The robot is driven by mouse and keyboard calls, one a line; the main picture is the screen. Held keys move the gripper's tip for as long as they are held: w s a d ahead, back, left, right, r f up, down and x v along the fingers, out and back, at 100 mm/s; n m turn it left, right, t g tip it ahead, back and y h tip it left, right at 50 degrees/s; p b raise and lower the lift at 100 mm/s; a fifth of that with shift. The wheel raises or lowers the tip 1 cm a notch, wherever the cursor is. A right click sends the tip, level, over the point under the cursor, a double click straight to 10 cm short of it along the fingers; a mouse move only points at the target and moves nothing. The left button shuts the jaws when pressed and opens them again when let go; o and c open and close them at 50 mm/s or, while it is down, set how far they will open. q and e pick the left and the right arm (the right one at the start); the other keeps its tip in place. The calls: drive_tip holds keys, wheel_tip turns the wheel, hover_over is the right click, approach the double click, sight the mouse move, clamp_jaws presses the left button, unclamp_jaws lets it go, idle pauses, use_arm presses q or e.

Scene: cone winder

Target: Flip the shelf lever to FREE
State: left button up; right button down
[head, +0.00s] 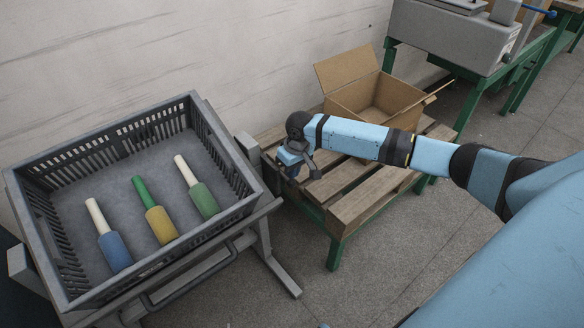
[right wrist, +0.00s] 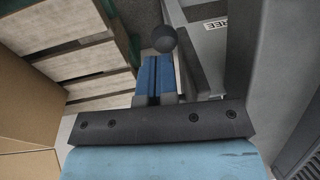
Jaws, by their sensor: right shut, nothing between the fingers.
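The shelf lever shows in the right wrist view as a dark round knob (right wrist: 165,39) just beyond my fingertips. A white label (right wrist: 216,25) reading FREE, partly cut off, is on the grey panel to the right of the knob. My right gripper (right wrist: 153,82) is shut with its blue fingers together and nothing between them. Whether the fingertips touch the knob, I cannot tell. In the head view my right gripper (head: 293,170) is by the right side of the crate, and the lever cannot be made out there. My left gripper is not in view.
A grey crate (head: 208,108) on a metal stand holds several coloured cones with pale or green tubes. A slatted wooden pallet (head: 358,207) on a green frame stands right of it, bearing an open cardboard box (head: 352,78). Clear floor lies in front.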

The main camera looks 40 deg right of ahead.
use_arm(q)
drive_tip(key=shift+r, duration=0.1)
